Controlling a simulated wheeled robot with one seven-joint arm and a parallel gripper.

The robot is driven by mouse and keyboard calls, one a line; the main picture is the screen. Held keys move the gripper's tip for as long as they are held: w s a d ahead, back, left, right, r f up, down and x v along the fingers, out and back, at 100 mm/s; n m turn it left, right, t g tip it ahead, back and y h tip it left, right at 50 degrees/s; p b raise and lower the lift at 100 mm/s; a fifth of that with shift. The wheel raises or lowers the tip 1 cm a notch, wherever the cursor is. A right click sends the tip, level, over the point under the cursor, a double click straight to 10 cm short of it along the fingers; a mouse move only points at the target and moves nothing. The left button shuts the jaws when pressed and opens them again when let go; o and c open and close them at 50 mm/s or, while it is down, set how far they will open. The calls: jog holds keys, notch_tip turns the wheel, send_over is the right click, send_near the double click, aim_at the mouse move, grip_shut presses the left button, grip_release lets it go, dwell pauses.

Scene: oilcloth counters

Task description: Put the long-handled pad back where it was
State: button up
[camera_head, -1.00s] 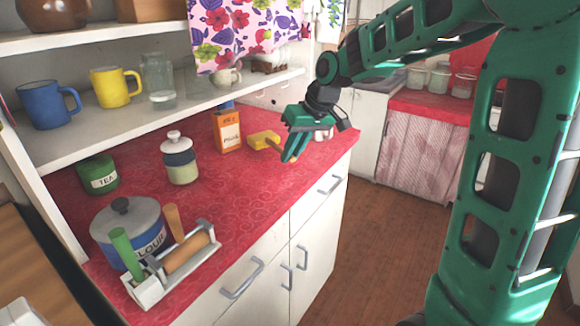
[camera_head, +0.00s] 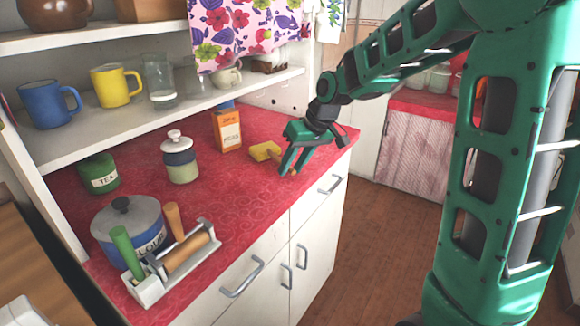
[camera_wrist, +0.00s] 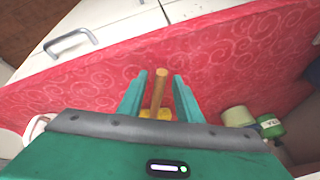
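The long-handled pad lies on the red counter, its yellow head (camera_head: 264,151) near the counter's right part. Its wooden handle (camera_wrist: 159,90) shows in the wrist view, with part of the yellow head (camera_wrist: 154,113) at the gripper's base edge. My gripper (camera_head: 290,171) is low over the counter, with its fingers pointing down. In the wrist view my gripper (camera_wrist: 160,84) is open, one finger on each side of the handle, with a gap on both sides. In the head view the fingers hide most of the handle.
A white rack (camera_head: 150,289) with a green-handled and wooden-handled tools stands at the counter's front left. A flour pot (camera_head: 127,225), a lidded jar (camera_head: 181,160), a green tea tin (camera_head: 99,175) and an orange box (camera_head: 227,131) stand nearby. The middle counter is clear.

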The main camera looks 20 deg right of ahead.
jog(key=v, duration=1.2)
jog(key=s+d+f+m+g+h, duration=0.1)
jog(key=s+d+f+m, duration=0.2)
jog(key=s, duration=0.7)
jog(key=s+d+f+m+g+h, duration=0.1)
jog(key=s+d+f, duration=0.3)
jog(key=s, duration=0.7)
jog(key=s+d+f+m+g+h, duration=0.1)
jog(key=s+d+f+m, duration=0.3)
jog(key=s, duration=0.6)
jog(key=shift+s+d+f+m+g, duration=0.3)
jog(key=shift+d+g, duration=0.2)
jog(key=shift+d, duration=0.35)
jog(key=shift+w, duration=0.1)
jog(key=shift+w+f, duration=0.3)
jog(key=shift+w, duration=0.35)
